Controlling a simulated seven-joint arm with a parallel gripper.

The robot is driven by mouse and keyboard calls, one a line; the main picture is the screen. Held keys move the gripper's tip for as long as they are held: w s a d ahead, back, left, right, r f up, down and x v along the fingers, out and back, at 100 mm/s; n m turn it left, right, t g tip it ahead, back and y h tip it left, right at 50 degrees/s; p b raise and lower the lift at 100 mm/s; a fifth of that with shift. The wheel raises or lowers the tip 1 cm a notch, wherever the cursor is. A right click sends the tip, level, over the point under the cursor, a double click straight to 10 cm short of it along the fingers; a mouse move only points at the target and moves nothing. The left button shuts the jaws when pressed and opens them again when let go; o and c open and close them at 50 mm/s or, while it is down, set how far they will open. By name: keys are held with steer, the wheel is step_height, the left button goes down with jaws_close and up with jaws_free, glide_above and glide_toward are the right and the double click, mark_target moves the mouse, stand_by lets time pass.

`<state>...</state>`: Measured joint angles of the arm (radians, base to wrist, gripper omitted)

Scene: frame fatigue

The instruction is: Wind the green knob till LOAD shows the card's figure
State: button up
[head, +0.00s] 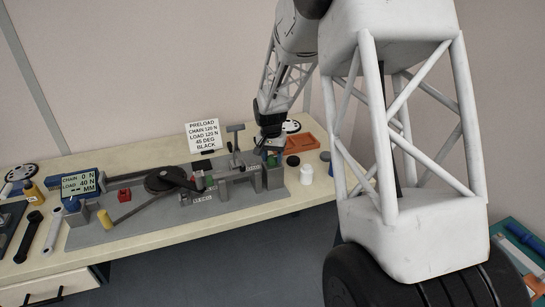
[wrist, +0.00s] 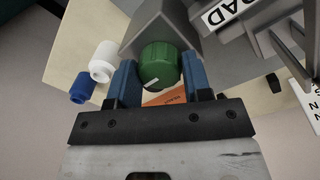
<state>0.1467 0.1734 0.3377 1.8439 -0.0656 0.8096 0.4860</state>
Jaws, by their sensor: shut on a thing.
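The green knob (wrist: 158,64) sits between the two blue fingers of my gripper (wrist: 159,78) in the wrist view, with a pale mark on its lower edge. My gripper is shut on it. In the head view my gripper (head: 268,148) is at the right end of the grey rig (head: 150,212), and the knob is mostly hidden. The card (head: 204,135) reads PRELOAD, CHAIN 120 N, LOAD 120 N, 45 DEG, BLACK. The display (head: 79,184) at the left reads CHAIN 0 N, LOAD 40 N and dashes before MM.
A white pot (head: 306,174) and a blue-capped item (head: 326,157) stand right of the knob. An orange tray (head: 304,142) lies behind. A black pulley (head: 164,179) and red block (head: 124,195) are on the rig. Tools lie at the bench's left end.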

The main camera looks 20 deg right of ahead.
mark_target(271, 157)
steer(key=shift+m, duration=1.3)
steer(key=o, duration=0.9)
steer(key=shift+o, duration=0.2)
steer(key=shift+w+a+r, duration=0.1)
steer(key=shift+w+r, duration=0.05)
steer(key=shift+r, duration=3.75)
